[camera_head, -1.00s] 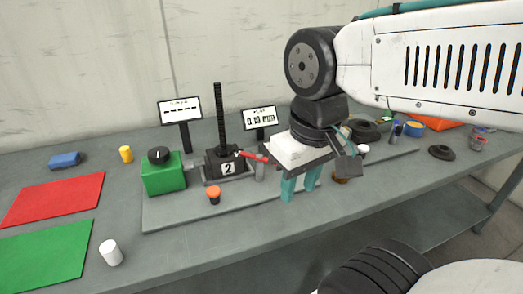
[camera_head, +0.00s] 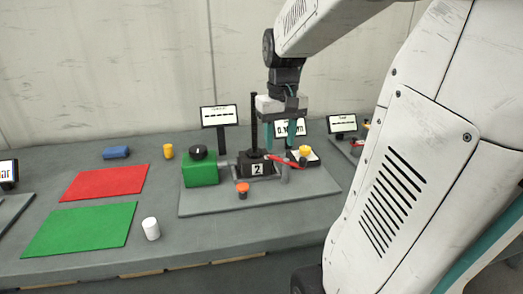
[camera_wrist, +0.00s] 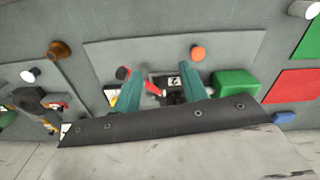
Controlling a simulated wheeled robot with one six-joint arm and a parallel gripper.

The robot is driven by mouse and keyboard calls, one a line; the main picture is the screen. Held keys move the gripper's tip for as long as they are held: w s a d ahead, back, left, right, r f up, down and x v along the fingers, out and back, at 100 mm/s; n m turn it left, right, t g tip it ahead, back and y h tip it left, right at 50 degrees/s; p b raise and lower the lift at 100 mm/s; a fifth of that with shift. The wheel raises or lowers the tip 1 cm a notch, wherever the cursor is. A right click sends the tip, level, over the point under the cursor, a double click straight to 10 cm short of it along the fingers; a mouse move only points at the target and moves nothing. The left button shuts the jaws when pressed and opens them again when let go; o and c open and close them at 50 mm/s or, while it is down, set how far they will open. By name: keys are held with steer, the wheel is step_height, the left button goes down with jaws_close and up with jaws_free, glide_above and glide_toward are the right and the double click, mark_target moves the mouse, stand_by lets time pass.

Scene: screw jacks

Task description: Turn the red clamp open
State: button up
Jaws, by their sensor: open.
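The red clamp (camera_head: 284,161) is a red lever reaching right from the low dark fixture of the screw jack marked 2 (camera_head: 254,166), which has a tall black post. In the wrist view, part of the red clamp (camera_wrist: 153,88) shows between my finger pads, with the jack (camera_wrist: 174,82) just right of it. My gripper (camera_head: 280,146) is open and points down above the clamp, with teal fingers apart and nothing between them in the head view. In the wrist view my gripper (camera_wrist: 162,66) spans the clamp region. I cannot tell whether the fingers touch anything.
Display screens stand behind. A red mat (camera_head: 105,182), green mat (camera_head: 80,230) and white cylinder (camera_head: 151,228) lie left.

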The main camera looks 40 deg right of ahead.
steer(key=m, duration=0.2)
glide_above(303, 158)
step_height(303, 158, down, 3)
steer(key=shift+a+r, duration=0.1)
steer(key=shift+r, duration=0.1)
steer(key=shift+s+f, duration=0.1)
steer(key=shift+f, duration=0.3)
step_height(303, 158, down, 7)
steer(key=shift+r, duration=0.1)
jaws_close()
